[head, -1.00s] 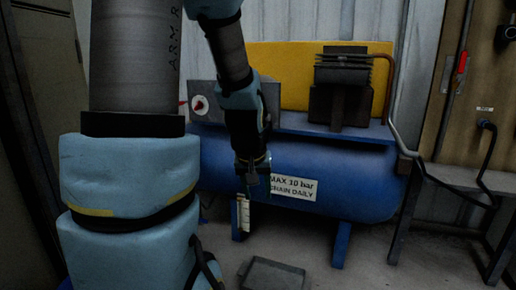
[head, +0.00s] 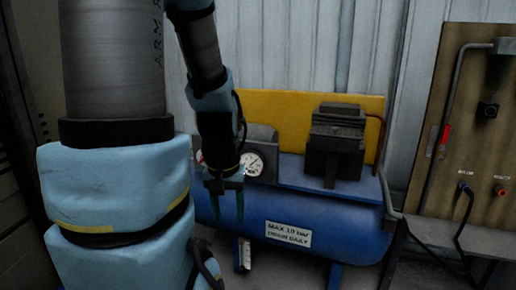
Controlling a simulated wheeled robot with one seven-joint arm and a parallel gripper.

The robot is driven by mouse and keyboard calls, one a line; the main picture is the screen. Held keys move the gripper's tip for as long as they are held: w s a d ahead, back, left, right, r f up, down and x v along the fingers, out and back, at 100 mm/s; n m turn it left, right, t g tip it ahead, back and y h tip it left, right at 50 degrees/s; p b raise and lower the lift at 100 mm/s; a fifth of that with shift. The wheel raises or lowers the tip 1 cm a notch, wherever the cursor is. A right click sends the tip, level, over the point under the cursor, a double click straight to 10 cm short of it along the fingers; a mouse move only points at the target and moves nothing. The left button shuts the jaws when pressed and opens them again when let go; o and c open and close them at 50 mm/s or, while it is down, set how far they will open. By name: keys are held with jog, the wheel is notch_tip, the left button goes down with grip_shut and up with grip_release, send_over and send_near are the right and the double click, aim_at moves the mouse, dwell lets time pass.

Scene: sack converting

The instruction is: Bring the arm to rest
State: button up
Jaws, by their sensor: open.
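My gripper (head: 228,204) hangs from my arm left of centre in the head view, its two dark fingers pointing down. The fingers are apart with nothing visible between them. They show in front of the left end of a blue compressor tank (head: 340,225). Whether they touch the tank cannot be told. My large pale-blue arm links fill the left of the view and hide what lies behind them.
A round gauge (head: 252,164) sits just right of my gripper. A dark pump block (head: 334,145) stands on the tank before a yellow panel (head: 285,102). At the right, a wooden board (head: 470,120) carries a pipe, a red handle and a hose.

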notch_tip(320, 180, up, 16)
jog(key=p, duration=1.3)
jog(key=shift+f, duration=0.1)
